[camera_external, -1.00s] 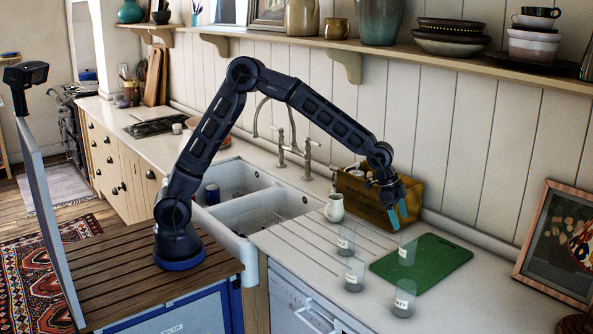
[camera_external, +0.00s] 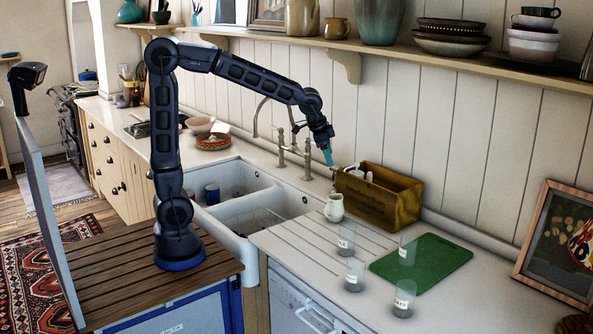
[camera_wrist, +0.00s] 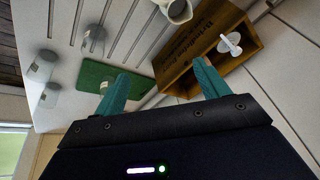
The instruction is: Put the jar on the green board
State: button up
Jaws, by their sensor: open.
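Several clear glass jars with white labels stand on the counter right of the sink. One jar (camera_external: 407,250) stands upright on the green board (camera_external: 440,262), near its left end. The other jars (camera_external: 346,240), (camera_external: 354,274) and (camera_external: 404,298) stand on the pale counter left of and in front of the board. My gripper (camera_external: 328,157) is raised behind the sink, open and empty, well away from the jars. In the wrist view its teal fingers (camera_wrist: 165,85) are apart, and the board (camera_wrist: 92,74) shows partly behind the left finger.
A wooden box (camera_external: 380,197) stands against the wall, just right of my gripper, with a white item inside. A white jug (camera_external: 334,207) stands in front of it. The double sink (camera_external: 262,212) and tap (camera_external: 290,150) are to the left. A shelf (camera_external: 400,52) runs above.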

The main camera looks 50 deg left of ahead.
jog(key=s+a+r+n+y, duration=0.1)
jog(key=s+a+r+n, duration=0.1)
jog(key=s+a, duration=0.55)
jog(key=s+a+r+n, duration=0.15)
jog(key=s+a, duration=0.25)
jog(key=a, duration=0.7)
jog(key=s+a+f+n, duration=0.1)
jog(key=s+a+n, duration=0.1)
jog(key=s+a, duration=0.2)
jog(key=s+a+f+n, duration=0.2)
jog(key=s+a, duration=0.3)
jog(key=s, duration=0.4)
jog(key=shift+s+a+f+n+t, duration=0.2)
jog(key=shift+a+f+n+t, duration=0.05)
jog(key=shift+n+t, duration=0.1)
